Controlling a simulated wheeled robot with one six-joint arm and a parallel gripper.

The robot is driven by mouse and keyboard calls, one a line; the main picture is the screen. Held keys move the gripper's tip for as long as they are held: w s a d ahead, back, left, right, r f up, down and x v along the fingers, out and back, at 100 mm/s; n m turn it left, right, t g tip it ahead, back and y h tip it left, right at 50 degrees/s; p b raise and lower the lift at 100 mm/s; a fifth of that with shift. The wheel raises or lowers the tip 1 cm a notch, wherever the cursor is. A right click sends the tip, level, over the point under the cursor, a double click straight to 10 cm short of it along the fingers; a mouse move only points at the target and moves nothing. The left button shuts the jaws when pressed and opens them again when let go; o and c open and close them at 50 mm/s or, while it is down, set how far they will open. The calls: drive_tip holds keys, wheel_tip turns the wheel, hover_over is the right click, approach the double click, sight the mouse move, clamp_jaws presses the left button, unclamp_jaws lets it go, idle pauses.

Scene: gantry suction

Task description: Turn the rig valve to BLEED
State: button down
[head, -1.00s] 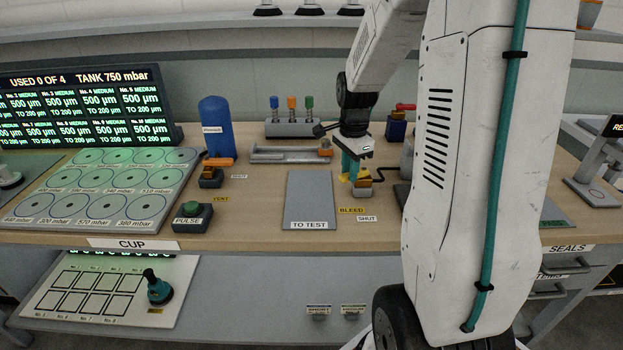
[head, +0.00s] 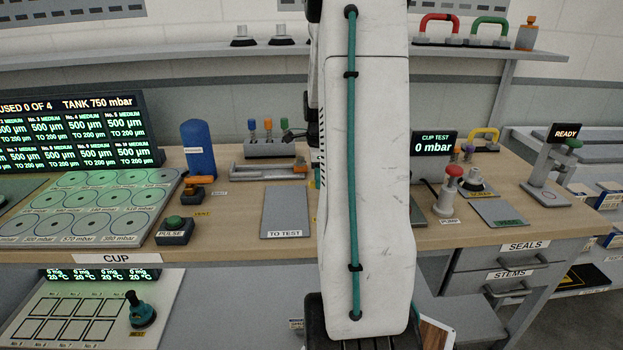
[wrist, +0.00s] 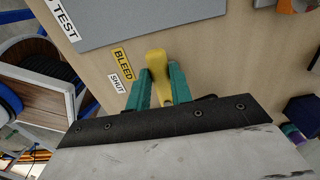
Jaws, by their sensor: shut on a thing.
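The rig valve's yellow handle (wrist: 156,62) shows in the wrist view. My gripper (wrist: 160,73) has its two teal fingers on either side of the handle and is shut on it. The yellow BLEED label (wrist: 122,65) and the white SHUT label (wrist: 119,83) lie on the bench to the left of the handle. The valve's body is hidden under my gripper, so I cannot tell its exact setting. In the head view my arm covers the valve and my gripper.
The grey TO TEST plate (head: 286,209) lies left of my arm, with the PULSE button box (head: 174,232) and blue tank (head: 198,149) further left. A red-topped pump (head: 449,192) and the CUP TEST display (head: 434,144) stand to the right.

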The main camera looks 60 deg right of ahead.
drive_tip(key=shift+w+d+r, duration=0.1)
drive_tip(key=c, duration=1.2)
unclamp_jaws()
drive_tip(key=shift+c, duration=0.2)
wheel_tip(320, 180, up, 8)
drive_tip(key=shift+f, duration=0.15)
drive_tip(key=shift+a+f+n, duration=0.1)
drive_tip(key=shift+a+n, duration=0.15)
drive_tip(key=shift+n, duration=0.65)
drive_tip(key=s+a+r+n, duration=0.2)
drive_tip(key=s+a+n, duration=0.2)
drive_tip(key=a+n, duration=0.5)
drive_tip(key=s+a+r+n+t, duration=0.1)
drive_tip(key=s+a+n, duration=0.3)
drive_tip(key=a+n, duration=0.5)
drive_tip(key=s+a+r+n, duration=0.3)
drive_tip(key=a+n, duration=0.6)
drive_tip(key=a, duration=1.3)
drive_tip(key=shift+s+a+r, duration=0.15)
drive_tip(key=shift+s, duration=0.65)
